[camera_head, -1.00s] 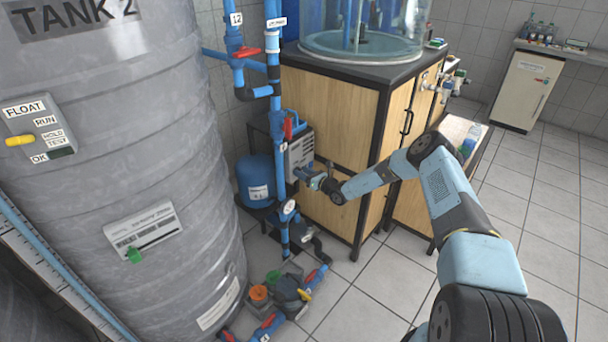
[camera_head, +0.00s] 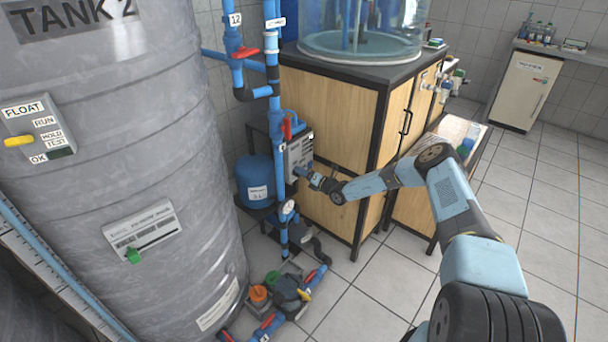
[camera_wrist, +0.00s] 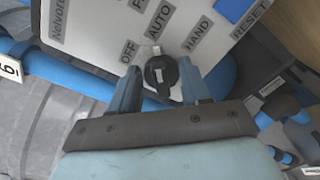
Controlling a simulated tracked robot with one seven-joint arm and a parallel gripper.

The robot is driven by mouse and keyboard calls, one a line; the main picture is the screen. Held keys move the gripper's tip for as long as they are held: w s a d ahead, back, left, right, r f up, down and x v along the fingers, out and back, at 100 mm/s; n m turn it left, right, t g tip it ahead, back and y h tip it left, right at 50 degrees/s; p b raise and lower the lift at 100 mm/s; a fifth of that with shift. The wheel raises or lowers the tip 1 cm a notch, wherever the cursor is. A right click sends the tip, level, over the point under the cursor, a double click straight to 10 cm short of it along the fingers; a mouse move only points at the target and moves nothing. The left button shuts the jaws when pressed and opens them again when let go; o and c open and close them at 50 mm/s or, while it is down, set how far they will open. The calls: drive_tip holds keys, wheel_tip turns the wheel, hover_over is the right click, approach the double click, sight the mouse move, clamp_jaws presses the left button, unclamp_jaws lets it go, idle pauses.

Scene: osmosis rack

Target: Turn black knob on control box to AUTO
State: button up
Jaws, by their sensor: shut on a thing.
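The control box (camera_head: 299,152) is a grey box mounted behind the blue pipe, beside the wooden cabinet. In the wrist view its white face carries the labels OFF, AUTO, HAND and RESET. The black knob (camera_wrist: 161,75) sits below these labels, with a white mark on it running roughly upright, in line with the AUTO label (camera_wrist: 159,22). My gripper (camera_wrist: 159,67) is shut on the knob, with one finger on each side of it. In the head view my gripper (camera_head: 306,174) is at the box front, and the knob is hidden.
A blue vertical pipe (camera_head: 275,110) with a red valve handle (camera_head: 287,129) stands just left of the box. The wooden cabinet (camera_head: 330,110) is close on the right. A large grey tank (camera_head: 120,180) fills the left. Open tiled floor (camera_head: 380,285) lies in front.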

idle(0.4)
drive_tip(key=o, duration=1.1)
drive_tip(key=shift+c, duration=0.2)
drive_tip(key=v, duration=1.3)
drive_tip(key=shift+s+d, duration=0.2)
drive_tip(key=shift+d, duration=0.1)
drive_tip(key=shift+f, duration=0.1)
